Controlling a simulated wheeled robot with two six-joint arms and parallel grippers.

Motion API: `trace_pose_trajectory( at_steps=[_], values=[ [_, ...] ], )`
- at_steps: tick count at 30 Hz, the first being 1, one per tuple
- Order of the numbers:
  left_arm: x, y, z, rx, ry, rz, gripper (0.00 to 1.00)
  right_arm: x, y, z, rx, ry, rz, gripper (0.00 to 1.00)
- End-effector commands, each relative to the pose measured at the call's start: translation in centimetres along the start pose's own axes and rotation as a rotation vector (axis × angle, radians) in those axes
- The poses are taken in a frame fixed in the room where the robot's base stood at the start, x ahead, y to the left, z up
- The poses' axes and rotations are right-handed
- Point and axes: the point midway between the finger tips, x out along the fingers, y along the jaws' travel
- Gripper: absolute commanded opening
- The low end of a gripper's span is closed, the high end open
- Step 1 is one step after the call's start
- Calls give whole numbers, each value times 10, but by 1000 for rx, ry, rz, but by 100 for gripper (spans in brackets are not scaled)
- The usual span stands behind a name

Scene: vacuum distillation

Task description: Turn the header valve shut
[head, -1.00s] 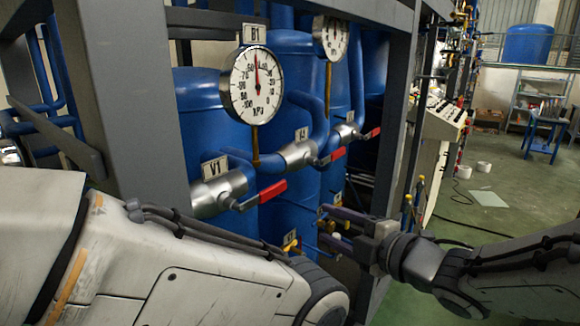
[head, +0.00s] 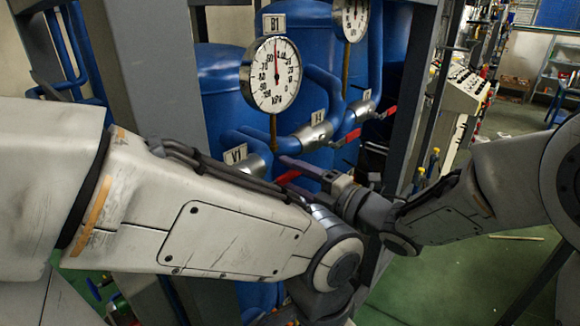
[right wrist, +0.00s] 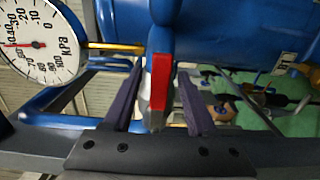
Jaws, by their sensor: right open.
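The silver valve (head: 257,161) labelled V1 sits on the blue header pipe, partly hidden by my left arm. Its red lever (head: 287,177) sticks out to the right. My right gripper (head: 285,170) is open at this lever. In the right wrist view the red lever (right wrist: 160,82) lies between the two dark fingers (right wrist: 160,75), with a visible gap on each side. Two similar silver valves, a middle one (head: 314,134) and a far one (head: 364,107), have red levers farther along. My left gripper does not show; my left forearm crosses the foreground.
A round gauge (head: 275,75) marked B1 stands above the pipe on a brass stem; it is close at left in the wrist view (right wrist: 38,42). Blue tanks (head: 225,80) stand behind. Grey frame posts (head: 160,70) flank the valves. Green floor (head: 470,270) is open at right.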

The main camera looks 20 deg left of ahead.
Motion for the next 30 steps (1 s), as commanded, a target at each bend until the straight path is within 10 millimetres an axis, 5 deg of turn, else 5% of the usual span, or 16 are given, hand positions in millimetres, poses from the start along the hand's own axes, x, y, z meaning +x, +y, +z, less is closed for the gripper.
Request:
trace_pose_trajectory(
  at_steps=[10, 15, 30],
  values=[
    [-2, 0, 0, 0, 0, 0, 50, 5, -1, 0, 0, -1, 0, 57],
    [-2, 0, 0, 0, 0, 0, 50, 5, 0, 0, 0, -1, 0, 0],
    [-2, 0, 0, 0, 0, 0, 50, 5, 0, 0, 0, -1, 0, 0]
  ],
)
